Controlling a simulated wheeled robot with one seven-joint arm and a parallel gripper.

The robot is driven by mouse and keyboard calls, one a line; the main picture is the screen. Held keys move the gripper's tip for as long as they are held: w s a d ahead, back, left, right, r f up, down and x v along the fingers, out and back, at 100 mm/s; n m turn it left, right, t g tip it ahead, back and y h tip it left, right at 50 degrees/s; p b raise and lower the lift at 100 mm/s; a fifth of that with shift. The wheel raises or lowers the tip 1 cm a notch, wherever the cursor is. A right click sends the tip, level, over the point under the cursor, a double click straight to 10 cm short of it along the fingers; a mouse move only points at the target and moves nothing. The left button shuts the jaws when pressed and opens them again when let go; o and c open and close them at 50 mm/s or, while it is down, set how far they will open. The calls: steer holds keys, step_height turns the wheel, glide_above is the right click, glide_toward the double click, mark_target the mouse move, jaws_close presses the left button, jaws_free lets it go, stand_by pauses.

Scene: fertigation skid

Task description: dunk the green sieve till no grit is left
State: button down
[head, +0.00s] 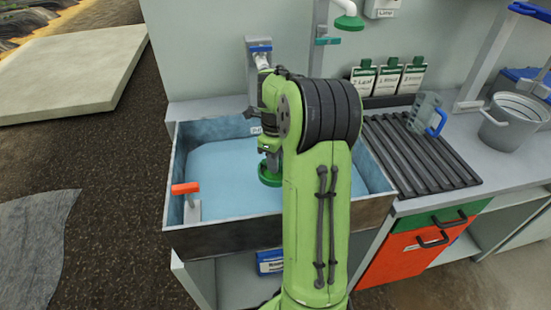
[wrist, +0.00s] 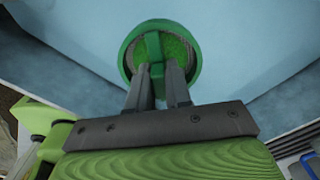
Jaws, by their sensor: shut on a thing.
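The green sieve (wrist: 180,47) is a round green-rimmed disc with a green mesh and a grip bar across its middle. My gripper (wrist: 158,78) is shut on that bar in the wrist view. In the head view the sieve (head: 270,178) hangs below my gripper (head: 270,150), over the blue water of the sink basin (head: 370,170). My arm hides part of both. I cannot tell whether the sieve touches the water. Whether grit lies on the mesh is too small to tell.
An orange-handled lever (head: 186,188) stands at the basin's left front corner. A blue-handled tap (head: 260,48) is on the wall behind. To the right are a ribbed drainboard (head: 425,155), a clear jug (head: 424,112) with a blue handle, and a grey bucket (head: 512,122).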

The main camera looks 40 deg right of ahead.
step_height(320, 180, down, 5)
steer(key=b, duration=0.3)
steer(key=shift+f+b, duration=0.2)
steer(key=shift+b, duration=0.1)
steer(key=shift+f+p, duration=0.3)
steer(key=shift+f, duration=2.25)
step_height(320, 180, up, 19)
steer(key=p, duration=1.5)
steer(key=shift+f, duration=0.2)
